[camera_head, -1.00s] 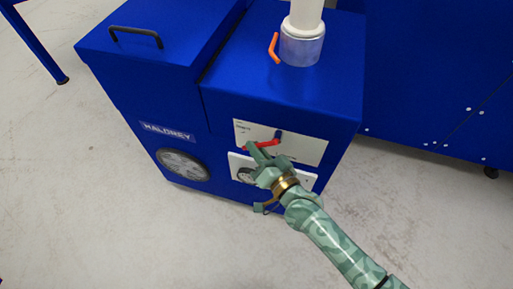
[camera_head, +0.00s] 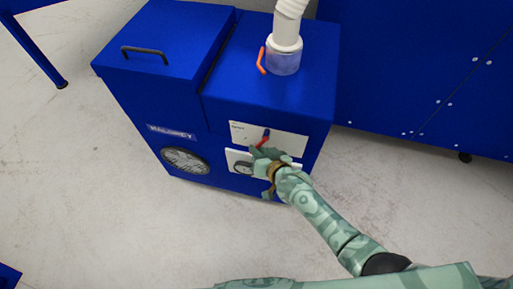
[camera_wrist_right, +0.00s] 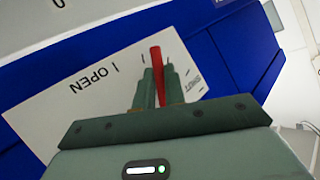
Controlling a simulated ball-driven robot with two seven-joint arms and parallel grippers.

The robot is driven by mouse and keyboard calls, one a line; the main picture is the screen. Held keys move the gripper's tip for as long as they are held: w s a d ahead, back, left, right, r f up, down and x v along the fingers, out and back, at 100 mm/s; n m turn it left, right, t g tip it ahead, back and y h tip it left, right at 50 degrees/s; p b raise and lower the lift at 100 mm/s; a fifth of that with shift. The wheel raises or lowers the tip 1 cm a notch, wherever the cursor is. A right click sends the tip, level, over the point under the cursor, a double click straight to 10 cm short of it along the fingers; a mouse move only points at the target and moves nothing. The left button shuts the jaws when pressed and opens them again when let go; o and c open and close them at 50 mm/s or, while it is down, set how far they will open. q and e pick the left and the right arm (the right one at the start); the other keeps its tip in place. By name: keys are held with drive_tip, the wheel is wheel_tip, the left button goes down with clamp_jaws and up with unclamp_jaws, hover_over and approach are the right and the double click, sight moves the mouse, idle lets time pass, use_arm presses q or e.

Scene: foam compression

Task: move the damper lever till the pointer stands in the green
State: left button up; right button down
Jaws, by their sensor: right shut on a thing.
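The red damper lever (camera_head: 264,142) is on the white plate (camera_head: 296,143) on the front of the blue machine. It slants down and slightly left from its dark pivot. My right gripper (camera_head: 257,152) is shut on the lever. In the right wrist view, the red lever (camera_wrist_right: 156,62) stands up between the two green fingers (camera_wrist_right: 158,92), beside a plate marked "OPEN". A small dial (camera_head: 243,168) on the lower white plate is partly hidden by my gripper. I cannot make out its pointer or a green zone. My left gripper is not in view.
A white hose (camera_head: 287,30) enters the machine's top, with an orange handle (camera_head: 262,61) beside it. A blue lid with a black handle (camera_head: 145,54) is at left. A round grille (camera_head: 185,160) is on the front. Clear grey floor lies in front.

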idle(0.3)
drive_tip(key=c, duration=1.5)
unclamp_jaws()
drive_tip(key=shift+o, duration=0.2)
